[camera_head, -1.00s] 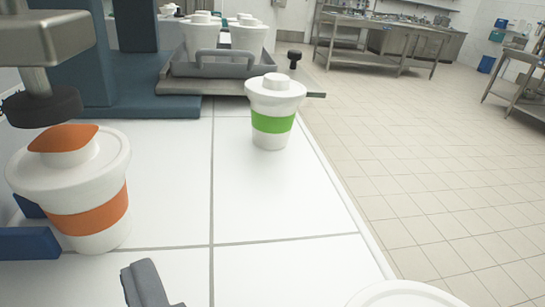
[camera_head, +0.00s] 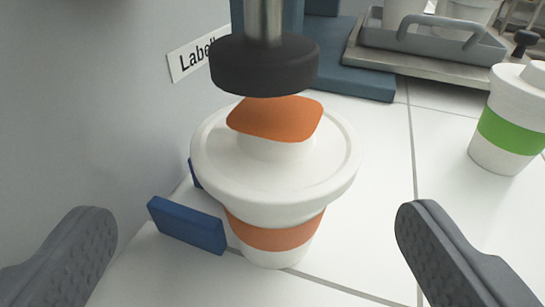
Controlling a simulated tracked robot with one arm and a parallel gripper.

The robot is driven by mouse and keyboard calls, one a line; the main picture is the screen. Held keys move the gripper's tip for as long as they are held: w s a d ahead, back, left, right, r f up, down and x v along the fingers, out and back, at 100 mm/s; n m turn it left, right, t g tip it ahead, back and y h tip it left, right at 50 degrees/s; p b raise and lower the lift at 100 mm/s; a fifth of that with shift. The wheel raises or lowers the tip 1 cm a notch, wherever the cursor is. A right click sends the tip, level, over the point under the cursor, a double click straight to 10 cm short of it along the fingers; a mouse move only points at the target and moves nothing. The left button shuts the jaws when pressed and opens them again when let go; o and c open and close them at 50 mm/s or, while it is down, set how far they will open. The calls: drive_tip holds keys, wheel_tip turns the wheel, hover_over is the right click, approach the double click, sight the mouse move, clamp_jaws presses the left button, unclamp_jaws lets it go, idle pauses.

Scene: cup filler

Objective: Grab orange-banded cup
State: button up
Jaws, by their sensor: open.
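The orange-banded cup (camera_head: 273,237) stands upright on the white tiled counter in the middle of the view. It has a wide white lid (camera_head: 222,163) with an orange label (camera_head: 277,117) on its raised top. My gripper (camera_head: 245,245) is open and empty. One finger is at the lower left and the other at the lower right, with the cup lying ahead between them. Neither finger appears to touch the cup. The cup's far side is hidden.
A black round press head (camera_head: 264,66) hangs just above the cup's lid. Blue guide blocks (camera_head: 187,224) stand at the cup's left. A green-banded cup (camera_head: 508,128) stands at the right. A grey tray (camera_head: 430,47) with white cups is behind. A grey wall (camera_head: 100,110) is at the left.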

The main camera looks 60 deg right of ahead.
sight(280, 204)
drive_tip(key=shift+w+d+f+b, duration=0.1)
drive_tip(key=shift+w+d+b, duration=0.1)
drive_tip(key=shift+d, duration=0.55)
drive_tip(key=shift+w+d+f+b, duration=0.1)
drive_tip(key=shift+w+d+b, duration=0.1)
drive_tip(key=shift+d, duration=0.6)
drive_tip(key=shift+w+d+b, duration=0.1)
drive_tip(key=shift+w+d, duration=0.1)
drive_tip(key=shift+d, duration=0.55)
drive_tip(key=shift+w+d+f, duration=0.15)
drive_tip(key=shift+w+d, duration=0.15)
drive_tip(key=shift+d, duration=0.15)
drive_tip(key=c, duration=1.1)
